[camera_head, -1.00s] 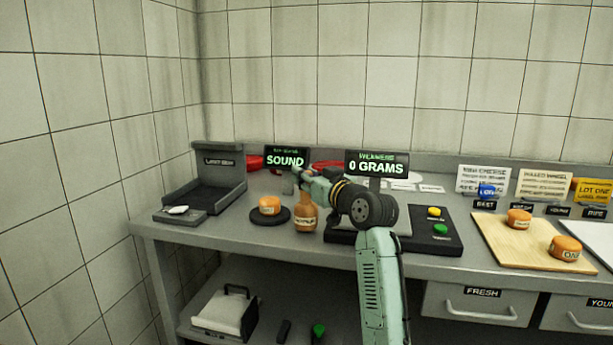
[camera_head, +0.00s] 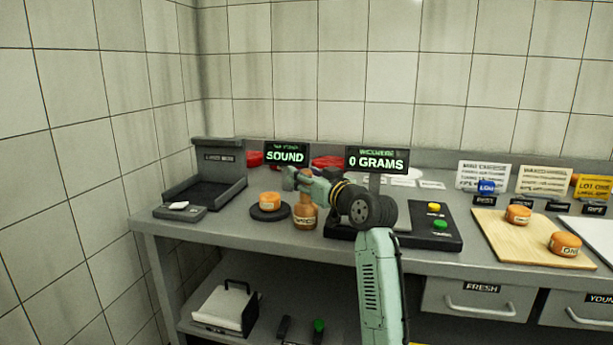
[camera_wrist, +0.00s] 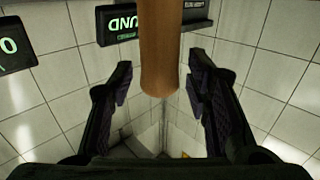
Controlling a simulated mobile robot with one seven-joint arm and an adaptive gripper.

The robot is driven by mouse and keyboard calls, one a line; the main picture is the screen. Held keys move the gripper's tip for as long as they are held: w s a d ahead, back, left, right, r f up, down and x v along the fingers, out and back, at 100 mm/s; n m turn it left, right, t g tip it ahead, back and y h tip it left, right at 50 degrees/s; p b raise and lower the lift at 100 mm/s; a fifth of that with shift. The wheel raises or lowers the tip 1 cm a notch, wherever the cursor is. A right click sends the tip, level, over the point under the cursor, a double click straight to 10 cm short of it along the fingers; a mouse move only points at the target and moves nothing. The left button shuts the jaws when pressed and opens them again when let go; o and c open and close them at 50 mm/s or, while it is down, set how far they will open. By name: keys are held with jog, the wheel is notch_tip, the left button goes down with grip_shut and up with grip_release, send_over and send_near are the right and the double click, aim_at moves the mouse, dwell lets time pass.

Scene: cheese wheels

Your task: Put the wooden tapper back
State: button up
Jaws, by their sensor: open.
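A brown wooden piece, which looks like the tapper, shows in the wrist view (camera_wrist: 160,45) as an upright rounded shaft. Its free end lies between my fingers, with gaps on both sides. In the head view a brown bottle-shaped thing with a label (camera_head: 305,222) stands upright on the counter, its top partly hidden by my gripper (camera_head: 292,180). I cannot tell whether it is the tapper itself or its stand. My gripper also shows in the wrist view (camera_wrist: 160,88), with its two dark fingers apart.
A cheese wheel (camera_head: 269,201) sits on a dark round pad (camera_head: 270,215) just left. The SOUND display (camera_head: 286,155) and the 0 GRAMS display (camera_head: 377,161) stand behind. A dark tray (camera_head: 205,192) is at far left, a button panel (camera_head: 437,232) and wooden board (camera_head: 500,243) to the right.

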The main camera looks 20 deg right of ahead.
jog(key=shift+r, duration=0.25)
jog(key=s+d+b, duration=0.2)
jog(key=s, duration=0.9)
jog(key=shift+s+b, duration=0.3)
jog(key=shift+s, duration=0.1)
jog(key=shift+f, duration=0.1)
